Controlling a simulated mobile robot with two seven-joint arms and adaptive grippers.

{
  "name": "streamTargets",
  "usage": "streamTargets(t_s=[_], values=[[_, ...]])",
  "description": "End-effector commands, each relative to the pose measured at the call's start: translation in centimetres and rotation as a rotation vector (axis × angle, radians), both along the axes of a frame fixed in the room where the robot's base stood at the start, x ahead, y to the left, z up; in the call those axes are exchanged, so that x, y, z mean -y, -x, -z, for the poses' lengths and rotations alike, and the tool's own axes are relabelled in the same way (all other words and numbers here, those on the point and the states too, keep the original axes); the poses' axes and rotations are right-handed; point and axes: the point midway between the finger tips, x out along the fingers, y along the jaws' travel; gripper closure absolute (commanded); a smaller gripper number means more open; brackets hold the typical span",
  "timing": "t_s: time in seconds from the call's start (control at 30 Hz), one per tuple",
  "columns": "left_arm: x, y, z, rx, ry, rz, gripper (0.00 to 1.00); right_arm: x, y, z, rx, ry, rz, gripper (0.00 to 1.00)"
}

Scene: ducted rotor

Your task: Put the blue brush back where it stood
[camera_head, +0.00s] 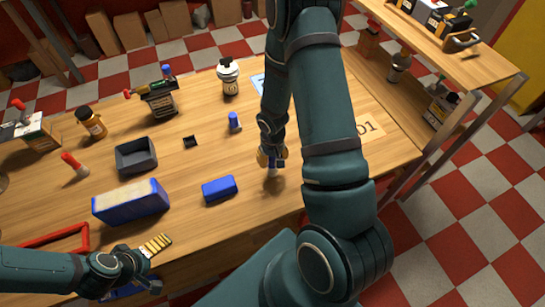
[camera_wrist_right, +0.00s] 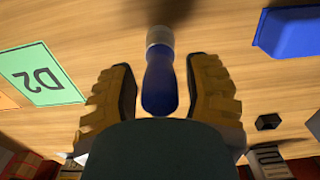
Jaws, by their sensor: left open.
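A blue brush handle (camera_wrist_right: 160,82) with a pale metal collar is between the fingers of my right gripper (camera_wrist_right: 160,95) in the right wrist view. Gaps show on both sides of the handle, so the fingers are apart from it. In the head view my right gripper (camera_head: 271,158) is low over the table, right of the middle, with the brush's pale lower part (camera_head: 273,173) beneath it. Its lower tip and contact with the table are unclear. My left gripper (camera_head: 155,245) is open and empty near the table's front left.
The wooden table (camera_head: 190,235) holds a blue block (camera_head: 219,189), a blue-and-cream box (camera_head: 130,201), a grey tray (camera_head: 136,154), a small blue object (camera_head: 234,122) and a red-handled item (camera_head: 75,164). A green D2 card (camera_wrist_right: 40,75) lies left in the wrist view. A shelf (camera_head: 470,65) stands right.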

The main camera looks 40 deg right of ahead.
Motion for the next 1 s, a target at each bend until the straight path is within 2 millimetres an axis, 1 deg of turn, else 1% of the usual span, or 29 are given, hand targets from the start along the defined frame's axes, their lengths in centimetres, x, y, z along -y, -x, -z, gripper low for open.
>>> streamTargets(t_s=[0.3, 0.43, 0.57, 0.8, 0.9, 1.0], values=[[0.0, 0.0, -0.1, 0.001, 0.0, 0.0, 0.0, 0.0, 0.0, -0.1, 0.0, 0.0, 0.0, 0.49], [0.0, 0.0, -0.6, 0.001, 0.001, 0.0, 0.0, 0.0, -0.1, -0.8, 0.002, 0.001, 0.001, 0.49], [0.0, 0.0, -0.6, 0.0, 0.001, 0.0, 0.0, 0.0, -0.1, -2.7, 0.005, 0.001, 0.003, 0.49], [-0.1, 0.0, -0.9, 0.0, 0.002, 0.0, 0.0, 0.0, -0.1, -7.6, 0.006, 0.001, 0.001, 0.49], [-0.1, 0.0, -1.0, 0.0, 0.002, 0.0, 0.0, 0.0, -0.1, -9.4, 0.005, 0.001, 0.002, 0.49], [-0.1, 0.0, -1.1, 0.0, 0.002, 0.0, 0.0, 0.0, 0.0, -10.8, 0.003, 0.0, 0.0, 0.49]])
